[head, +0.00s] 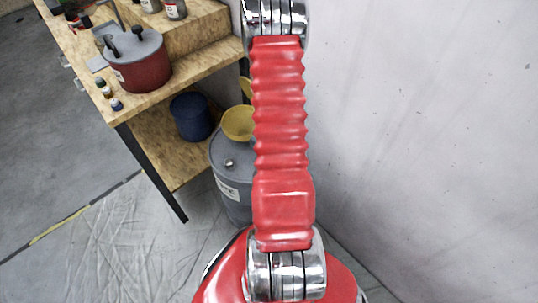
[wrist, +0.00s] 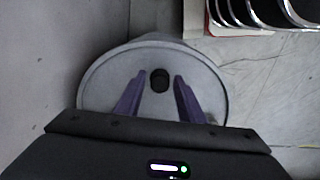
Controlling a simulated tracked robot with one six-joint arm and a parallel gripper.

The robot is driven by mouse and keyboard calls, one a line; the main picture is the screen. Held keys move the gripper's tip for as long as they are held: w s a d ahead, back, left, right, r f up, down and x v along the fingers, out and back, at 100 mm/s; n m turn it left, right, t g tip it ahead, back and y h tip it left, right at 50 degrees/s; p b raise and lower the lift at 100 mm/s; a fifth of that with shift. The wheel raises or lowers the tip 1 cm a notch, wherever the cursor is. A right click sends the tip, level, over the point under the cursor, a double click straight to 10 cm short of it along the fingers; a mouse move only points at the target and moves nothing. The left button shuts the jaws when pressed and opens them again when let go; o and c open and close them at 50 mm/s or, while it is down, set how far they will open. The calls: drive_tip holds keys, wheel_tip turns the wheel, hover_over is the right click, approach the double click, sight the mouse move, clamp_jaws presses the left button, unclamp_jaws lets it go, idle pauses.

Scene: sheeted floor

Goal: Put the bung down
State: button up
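In the wrist view, my gripper (wrist: 160,78) is over a round grey top (wrist: 110,85). Its two purple fingers stand apart, with a gap between each finger and a small dark round spot (wrist: 160,80) in the middle. I cannot tell whether this spot is the bung or an opening in the top. Nothing is clearly held between the fingers. In the head view my gripper is not visible, and my red arm covers the middle. A grey drum (head: 232,190) with a white label stands beside the bench, partly behind my arm. A small metallic knob (head: 229,162) shows on its top.
A wooden workbench (head: 125,80) at the left carries a red pot with a grey lid (head: 138,62) and small bottles (head: 107,92). A blue container (head: 191,117) and a yellow funnel-like bowl (head: 238,123) are near the drum. A pale wall (head: 430,120) fills the right. Sheeted floor (head: 110,240) is clear in front.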

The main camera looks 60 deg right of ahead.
drive_tip(key=shift+o, duration=0.9)
drive_tip(key=shift+r, duration=0.1)
wheel_tip(320, 180, up, 12)
idle(0.8)
